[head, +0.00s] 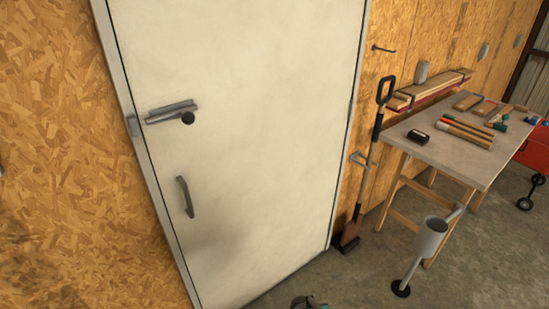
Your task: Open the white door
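The white door (250,130) fills the middle of the head view and looks shut in its frame. A grey metal lever handle (170,111) is near its left edge, lying roughly level, with a dark round knob or cylinder (188,118) at its right end. Below it a dark grey upright pull handle (185,196) is fixed to the door. A grey plate (132,126) shows on the left frame beside the lever. My gripper is not in view, and nothing is seen touching either handle.
A wooden-legged workbench (445,150) with tools and wood stands at the right. A spade (376,135) leans by the door's right side. A grey can-like object (430,238) with a long thin spout is before the bench. Concrete floor (345,285) shows below.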

